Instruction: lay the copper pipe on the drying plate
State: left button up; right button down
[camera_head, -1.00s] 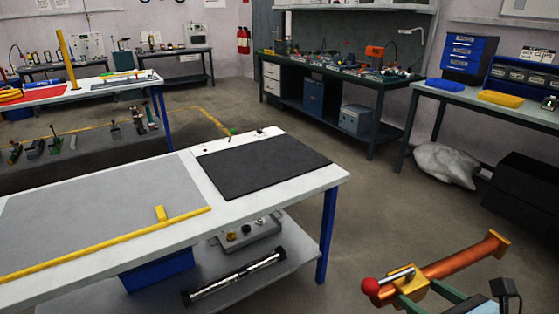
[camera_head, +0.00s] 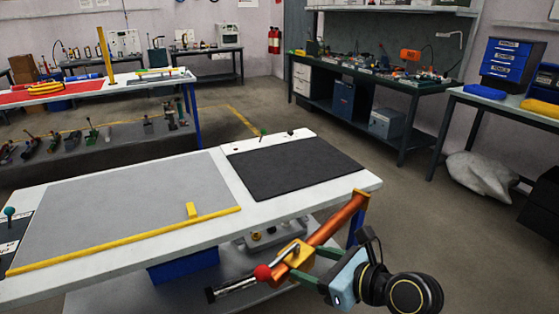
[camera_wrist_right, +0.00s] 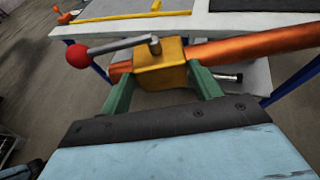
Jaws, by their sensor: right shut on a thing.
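The copper pipe (camera_head: 333,221) has a yellow valve block with a red-ball lever near one end and a yellow cap at the other. My right gripper (camera_head: 300,262) is shut on that yellow block. The pipe slants up to the right in front of the table's front right edge. The right wrist view shows the green fingers (camera_wrist_right: 163,84) on both sides of the block (camera_wrist_right: 162,66). A flat black plate (camera_head: 290,165) lies on the table's right part, a grey one (camera_head: 120,205) on its left. I cannot tell which is the drying plate. My left gripper is out of view.
The white table (camera_head: 350,187) has a lower shelf holding a blue bin (camera_head: 183,265) and a grey box. A yellow strip (camera_head: 130,240) edges the grey plate, with a small yellow block (camera_head: 191,210) near it. The black plate's top is clear.

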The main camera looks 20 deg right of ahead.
aim_at(285, 158)
jog(key=i, duration=1.45)
